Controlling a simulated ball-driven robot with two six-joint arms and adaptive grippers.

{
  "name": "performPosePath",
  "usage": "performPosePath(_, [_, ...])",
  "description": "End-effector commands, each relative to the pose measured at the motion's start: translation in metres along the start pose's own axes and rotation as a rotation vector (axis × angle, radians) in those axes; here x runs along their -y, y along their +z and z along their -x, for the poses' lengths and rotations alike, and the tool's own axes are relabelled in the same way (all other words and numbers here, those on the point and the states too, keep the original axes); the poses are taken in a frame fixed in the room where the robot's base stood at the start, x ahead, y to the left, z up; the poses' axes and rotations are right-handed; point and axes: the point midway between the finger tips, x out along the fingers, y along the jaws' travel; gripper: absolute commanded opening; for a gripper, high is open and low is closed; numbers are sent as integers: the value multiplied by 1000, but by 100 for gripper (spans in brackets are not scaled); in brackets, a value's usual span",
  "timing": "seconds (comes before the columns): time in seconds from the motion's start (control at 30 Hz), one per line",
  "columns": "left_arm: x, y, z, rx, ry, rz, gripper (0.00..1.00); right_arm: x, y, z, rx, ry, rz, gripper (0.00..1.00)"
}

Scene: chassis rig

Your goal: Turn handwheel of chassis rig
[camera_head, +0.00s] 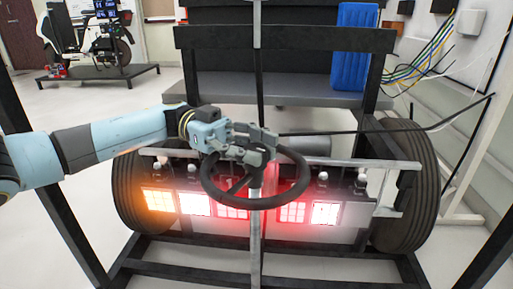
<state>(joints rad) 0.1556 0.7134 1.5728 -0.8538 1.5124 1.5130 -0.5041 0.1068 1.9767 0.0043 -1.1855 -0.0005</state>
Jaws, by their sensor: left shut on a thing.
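The black handwheel (303,182) stands in front of the chassis rig (347,211), on a grey upright post (255,235). My left gripper (257,150) comes in from the left and is shut on the handwheel at the upper part of its rim. The gripper hides that part of the rim. The wheel's lower rim and a spoke show below the gripper. My right gripper is not in view.
Tyres (143,200) and (405,190) flank the rig, with lit orange, white and red lamps between them. Dark frame bars stand at both sides. A blue panel (354,48) stands behind, and cables (425,55) hang at the right wall.

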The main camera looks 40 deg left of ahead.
Motion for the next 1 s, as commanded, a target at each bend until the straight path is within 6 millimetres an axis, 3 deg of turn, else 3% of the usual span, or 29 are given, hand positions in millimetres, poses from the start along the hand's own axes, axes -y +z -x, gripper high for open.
performPosePath(0.43, [0, 1, 2, 5, -2, 5, 0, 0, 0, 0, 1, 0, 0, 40])
performPosePath(0.47, [0, 1, 2, 5, -2, 5, 37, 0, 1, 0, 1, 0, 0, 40])
performPosePath(0.63, [0, 1, 1, 3, -1, 3, 59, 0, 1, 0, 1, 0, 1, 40])
performPosePath(1.0, [0, 1, 6, 3, 0, 1, 62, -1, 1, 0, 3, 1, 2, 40])
